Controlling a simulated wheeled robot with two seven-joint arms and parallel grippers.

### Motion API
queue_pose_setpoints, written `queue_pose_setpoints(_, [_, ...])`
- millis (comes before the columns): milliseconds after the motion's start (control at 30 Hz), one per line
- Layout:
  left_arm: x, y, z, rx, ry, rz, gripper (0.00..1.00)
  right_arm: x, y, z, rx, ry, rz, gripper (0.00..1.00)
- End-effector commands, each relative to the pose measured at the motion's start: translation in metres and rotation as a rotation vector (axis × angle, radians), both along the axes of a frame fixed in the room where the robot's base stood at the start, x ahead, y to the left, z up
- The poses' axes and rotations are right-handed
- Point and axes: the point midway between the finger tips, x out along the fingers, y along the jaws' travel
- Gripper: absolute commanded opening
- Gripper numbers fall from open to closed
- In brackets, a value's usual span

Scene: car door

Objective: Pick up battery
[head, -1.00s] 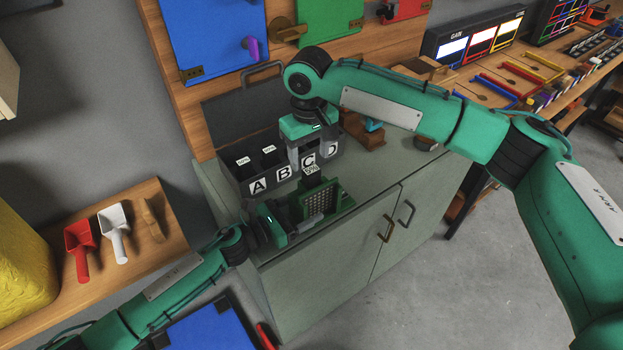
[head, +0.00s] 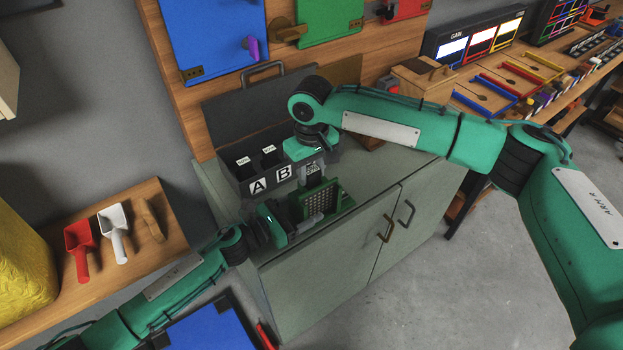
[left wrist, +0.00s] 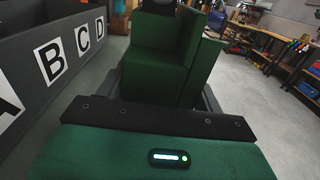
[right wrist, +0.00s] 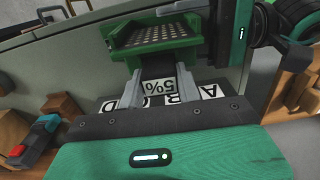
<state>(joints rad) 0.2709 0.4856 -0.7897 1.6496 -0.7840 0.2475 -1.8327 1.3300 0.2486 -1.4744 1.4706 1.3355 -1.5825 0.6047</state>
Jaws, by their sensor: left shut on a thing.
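A dark battery with a white 5% label (right wrist: 160,87) stands at the top of a green device with a perforated face (head: 318,199); the device also shows in the right wrist view (right wrist: 155,36). My right gripper (head: 312,172) reaches down from above. In the right wrist view its fingers (right wrist: 158,92) lie close on both sides of the battery and look closed on it. My left gripper (head: 284,224) is shut on the green device and holds it in front of the lettered box. In the left wrist view the device (left wrist: 160,65) sits between the fingers.
A dark box (head: 236,178) with lettered slots holds batteries in slots A and B; my right gripper covers the C and D labels in the head view. It stands on a grey cabinet (head: 350,230). Scoops (head: 115,232) lie on a wooden shelf at the left.

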Motion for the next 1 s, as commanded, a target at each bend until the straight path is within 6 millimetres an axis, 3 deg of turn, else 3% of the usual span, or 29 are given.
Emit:
queue_pose_setpoints(267, [0.000,0.000,0.000,0.000,0.000,0.000,0.32,0.001,0.000,0.005,0.001,-0.002,-0.001,0.10])
queue_pose_setpoints(700, [0.000,0.000,0.000,0.000,0.000,0.000,0.32,0.000,0.000,0.083,0.000,-0.002,0.001,0.10])
queue_pose_setpoints(1000, [0.000,0.000,0.000,0.000,0.000,0.000,0.32,0.000,0.000,0.101,0.000,0.000,0.000,0.10])
